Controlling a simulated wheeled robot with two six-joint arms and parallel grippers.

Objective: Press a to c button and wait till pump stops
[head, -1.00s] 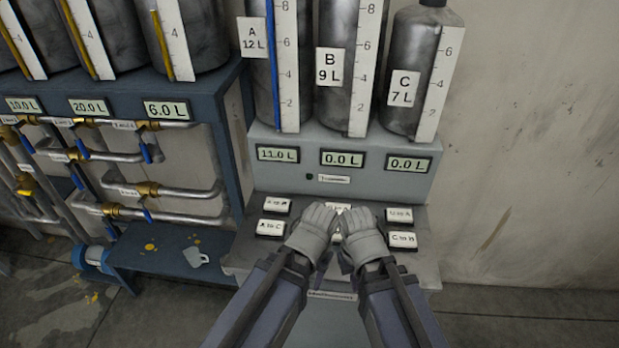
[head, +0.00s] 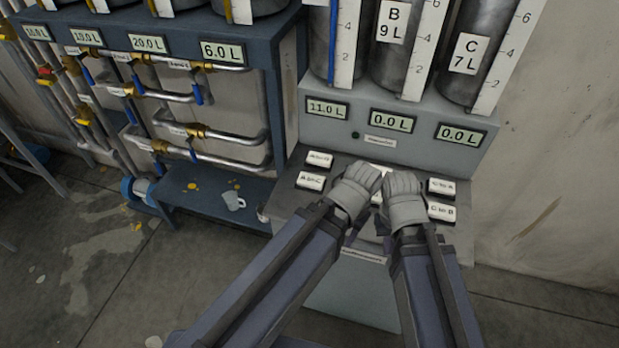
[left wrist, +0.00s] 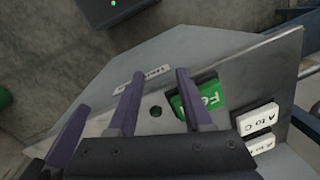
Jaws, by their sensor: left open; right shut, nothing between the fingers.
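The white A to C button (head: 310,181) is on the sloped panel (head: 285,212), below the A to B button (head: 319,158). It also shows in the left wrist view (left wrist: 258,118), right of my open left gripper (left wrist: 157,80). In the head view my left gripper (head: 356,192) is over the panel, right of A to C and apart from it. My right gripper (head: 403,200) is beside it, shut and empty. The pump displays read 11.0 L (head: 328,109) for A, 0.0 L (head: 392,121) for B and 0.0 L (head: 459,134) for C. Both grippers partly hide the middle buttons.
C to A (head: 441,187) and C to B (head: 441,211) buttons are on the right. A green button (left wrist: 198,98) is near my left fingers in the wrist view. Tanks rise behind the panel.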

